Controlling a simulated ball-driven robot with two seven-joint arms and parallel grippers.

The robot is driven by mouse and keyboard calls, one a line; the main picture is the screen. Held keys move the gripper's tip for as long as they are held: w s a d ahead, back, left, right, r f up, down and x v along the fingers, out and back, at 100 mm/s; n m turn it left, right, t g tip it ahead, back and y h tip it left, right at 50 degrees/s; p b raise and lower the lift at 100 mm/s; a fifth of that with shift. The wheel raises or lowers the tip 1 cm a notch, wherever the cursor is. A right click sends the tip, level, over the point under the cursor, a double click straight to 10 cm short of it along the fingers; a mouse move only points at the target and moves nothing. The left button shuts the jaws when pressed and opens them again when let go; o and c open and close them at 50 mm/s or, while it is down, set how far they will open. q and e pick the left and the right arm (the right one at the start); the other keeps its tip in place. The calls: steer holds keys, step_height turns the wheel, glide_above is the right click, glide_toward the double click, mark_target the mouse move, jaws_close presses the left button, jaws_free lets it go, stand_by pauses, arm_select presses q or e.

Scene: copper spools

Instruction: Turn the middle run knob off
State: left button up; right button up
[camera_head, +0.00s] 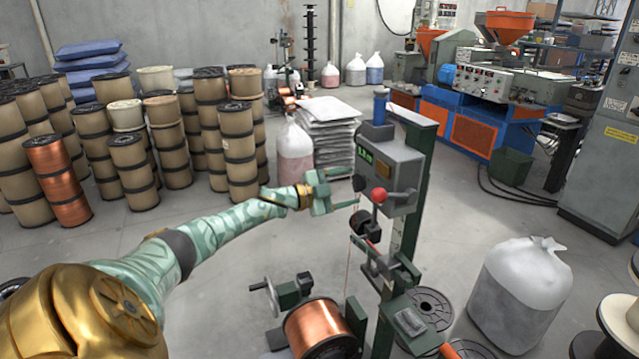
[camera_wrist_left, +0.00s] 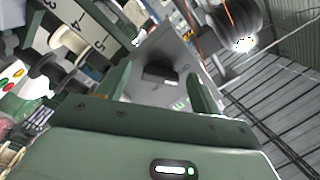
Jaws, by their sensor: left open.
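A grey control box (camera_head: 400,165) with a small green display is mounted on the winding stand in the head view. A black knob (camera_head: 358,183) sticks out of its front face, left of a red ball (camera_head: 379,195). My left gripper (camera_head: 343,189) is in front of this face, with its fingers open on either side of the knob's height. In the left wrist view a dark knob (camera_wrist_left: 160,72) shows on the grey panel between the two open fingers of my left gripper (camera_wrist_left: 160,85). I cannot tell whether the fingers touch it. My right gripper is not in view.
A copper spool (camera_head: 318,330) sits low on the winder below my left arm. The stand's green post (camera_head: 412,228) carries guide rollers under the box. A filled white bag (camera_head: 520,295) stands on the floor at right. Stacked spools (camera_head: 128,165) fill the left back.

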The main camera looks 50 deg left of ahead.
arm_select(q)
steer(key=p+v, duration=0.5)
steer(key=v, duration=1)
steer(key=shift+s+p, duration=0.2)
steer(key=shift+p, duration=0.1)
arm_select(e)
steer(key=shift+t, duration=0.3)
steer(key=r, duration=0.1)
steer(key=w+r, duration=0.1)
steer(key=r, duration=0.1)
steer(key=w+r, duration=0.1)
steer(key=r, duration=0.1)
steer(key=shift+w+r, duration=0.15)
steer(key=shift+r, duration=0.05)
arm_select(q)
steer(key=shift+a+r, duration=0.1)
